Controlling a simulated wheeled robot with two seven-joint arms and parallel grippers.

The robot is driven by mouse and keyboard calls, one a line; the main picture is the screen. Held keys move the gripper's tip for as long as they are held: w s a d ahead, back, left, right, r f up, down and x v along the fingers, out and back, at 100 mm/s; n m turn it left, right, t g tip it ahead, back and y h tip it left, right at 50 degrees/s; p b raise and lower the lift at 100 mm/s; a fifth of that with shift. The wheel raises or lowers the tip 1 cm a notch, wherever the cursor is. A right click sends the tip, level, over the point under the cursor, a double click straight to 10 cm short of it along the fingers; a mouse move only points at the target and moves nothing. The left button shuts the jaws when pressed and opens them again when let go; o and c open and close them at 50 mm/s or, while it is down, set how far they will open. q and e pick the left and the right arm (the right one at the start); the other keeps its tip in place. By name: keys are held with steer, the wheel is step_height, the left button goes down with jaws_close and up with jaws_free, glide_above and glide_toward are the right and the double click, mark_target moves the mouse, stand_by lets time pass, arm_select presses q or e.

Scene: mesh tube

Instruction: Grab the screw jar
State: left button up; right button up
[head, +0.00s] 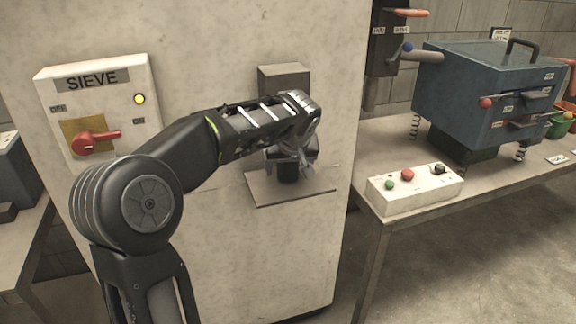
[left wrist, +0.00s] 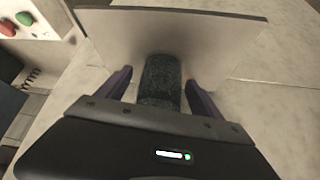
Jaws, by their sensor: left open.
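The screw jar is a dark cylinder (left wrist: 161,82) that shows between the two fingers of my left gripper (left wrist: 160,80) in the left wrist view. The fingers are open, one on each side of it, with narrow gaps that look clear. In the head view my left gripper (head: 290,165) is at the small shelf (head: 262,192) on the pale cabinet. The jar (head: 287,174) is mostly hidden there behind the gripper and seems to stand on the shelf. My right gripper is in neither view.
A dark chute box (head: 284,80) is on the cabinet above the shelf. The sieve switch box (head: 98,105) with a red lever is at the left. At the right, a table carries a button box (head: 415,190) and a blue machine (head: 470,95).

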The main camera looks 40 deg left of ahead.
arm_select(q)
steer(key=shift+c, duration=0.5)
jaws_close()
stand_by(0.6)
steer(key=shift+r, duration=0.25)
steer(key=s+d+b, duration=0.3)
steer(key=s+d, duration=0.9)
steer(key=s, duration=0.1)
steer(key=shift+d, duration=0.2)
stand_by(0.7)
stand_by(0.8)
